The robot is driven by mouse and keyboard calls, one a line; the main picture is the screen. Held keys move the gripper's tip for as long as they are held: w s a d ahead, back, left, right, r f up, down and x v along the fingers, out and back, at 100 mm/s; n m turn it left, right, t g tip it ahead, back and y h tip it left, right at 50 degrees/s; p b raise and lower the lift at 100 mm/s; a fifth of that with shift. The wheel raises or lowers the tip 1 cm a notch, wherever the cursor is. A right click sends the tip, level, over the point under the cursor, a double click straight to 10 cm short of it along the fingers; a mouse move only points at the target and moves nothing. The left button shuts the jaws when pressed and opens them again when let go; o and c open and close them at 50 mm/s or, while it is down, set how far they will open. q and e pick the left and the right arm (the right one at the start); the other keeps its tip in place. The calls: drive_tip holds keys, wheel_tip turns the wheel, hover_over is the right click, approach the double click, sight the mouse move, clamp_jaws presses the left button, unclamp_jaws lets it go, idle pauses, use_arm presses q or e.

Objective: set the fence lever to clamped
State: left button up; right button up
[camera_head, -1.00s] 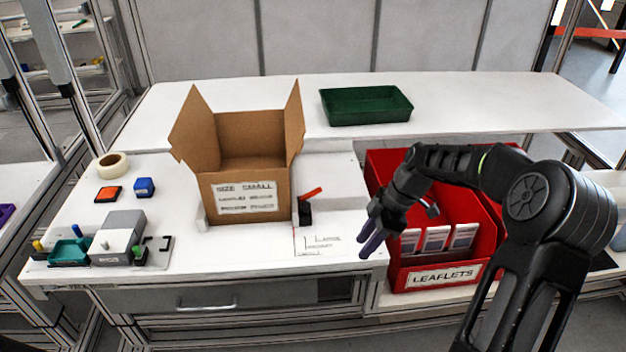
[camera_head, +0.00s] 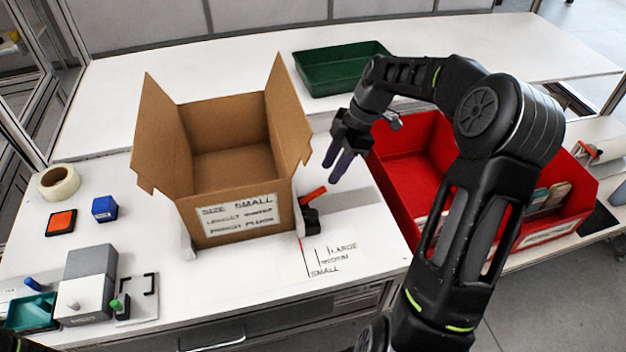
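The fence lever is a red-orange handle (camera_head: 313,195) on a small black block (camera_head: 309,219) at the right side of the open cardboard box (camera_head: 240,215). The handle slants up to the right from the block. My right gripper (camera_head: 337,170) is just above and to the right of the handle, fingers pointing down, with a visible gap between its two purple fingertips. Nothing shows between the fingers, and they look apart from the lever. My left gripper is not in view.
Size marks (camera_head: 335,260) are printed on the white table right of the box. A red bin (camera_head: 405,165) stands right of the table, partly behind my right arm. A green tray (camera_head: 340,70) sits on the back shelf. A stamp pad (camera_head: 61,222) and tape roll (camera_head: 59,183) lie left.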

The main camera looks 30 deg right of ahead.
sight(320, 189)
drive_tip(key=shift+s, duration=0.1)
drive_tip(key=shift+p+x, duration=0.65)
drive_tip(key=shift+x, duration=3.25)
clamp_jaws()
